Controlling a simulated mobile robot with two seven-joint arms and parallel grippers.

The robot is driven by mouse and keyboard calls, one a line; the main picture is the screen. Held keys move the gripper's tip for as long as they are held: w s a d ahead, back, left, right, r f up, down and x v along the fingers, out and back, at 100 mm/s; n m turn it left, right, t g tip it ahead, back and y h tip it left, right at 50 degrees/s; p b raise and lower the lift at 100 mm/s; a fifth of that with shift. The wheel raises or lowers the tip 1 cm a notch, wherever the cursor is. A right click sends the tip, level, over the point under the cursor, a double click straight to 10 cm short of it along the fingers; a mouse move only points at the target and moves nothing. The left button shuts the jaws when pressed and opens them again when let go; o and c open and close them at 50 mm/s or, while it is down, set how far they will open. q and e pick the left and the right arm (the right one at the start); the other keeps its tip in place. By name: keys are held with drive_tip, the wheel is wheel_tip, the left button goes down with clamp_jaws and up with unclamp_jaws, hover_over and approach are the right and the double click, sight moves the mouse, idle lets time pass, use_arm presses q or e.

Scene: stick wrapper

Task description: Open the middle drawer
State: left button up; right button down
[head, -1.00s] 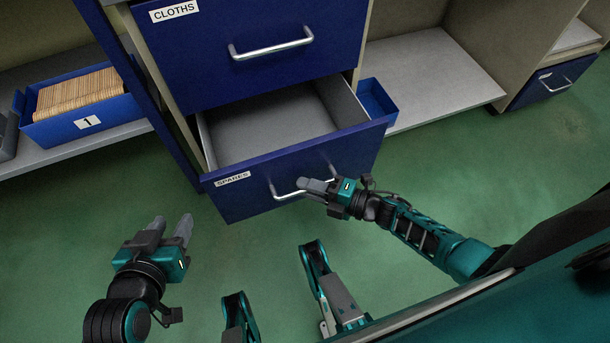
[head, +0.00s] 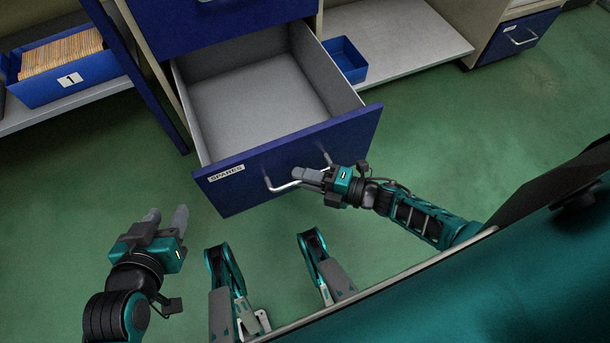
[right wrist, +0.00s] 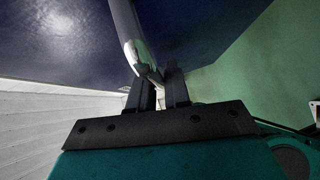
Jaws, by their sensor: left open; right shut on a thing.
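The blue drawer labelled SPARES (head: 240,190) is pulled well out of the cabinet, and its grey inside is empty. Its silver bar handle (head: 283,186) is on the front. My right gripper (head: 300,176) is shut on this handle. In the right wrist view the handle (right wrist: 127,35) runs down between the two fingers (right wrist: 158,88). My left gripper (head: 166,217) is open and empty, in front and to the left of the drawer, apart from it. Another blue drawer (head: 220,25) above is closed, mostly cut off by the picture's top edge.
A blue bin marked 1 (head: 70,80) with tan cards stands on the left shelf. A small open blue bin (head: 345,60) sits behind the drawer's right side on a grey shelf (head: 410,45). Another blue drawer (head: 518,38) is at the far right. The green floor (head: 440,120) is clear.

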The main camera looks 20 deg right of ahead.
use_arm(q)
drive_tip(key=shift+s, duration=0.2)
use_arm(e)
drive_tip(key=shift+s+d, duration=0.1)
drive_tip(key=shift+s, duration=0.15)
use_arm(q)
drive_tip(key=shift+w, duration=0.1)
use_arm(e)
drive_tip(key=c, duration=1.2)
unclamp_jaws()
use_arm(q)
drive_tip(key=shift+r, duration=0.1)
drive_tip(key=shift+a+r+p, duration=0.3)
drive_tip(key=shift+r+p, duration=0.1)
drive_tip(key=shift+p, duration=0.55)
use_arm(e)
drive_tip(key=v, duration=1.2)
drive_tip(key=shift+s+d+r, duration=0.1)
drive_tip(key=shift+s+d, duration=0.15)
drive_tip(key=shift+s, duration=0.05)
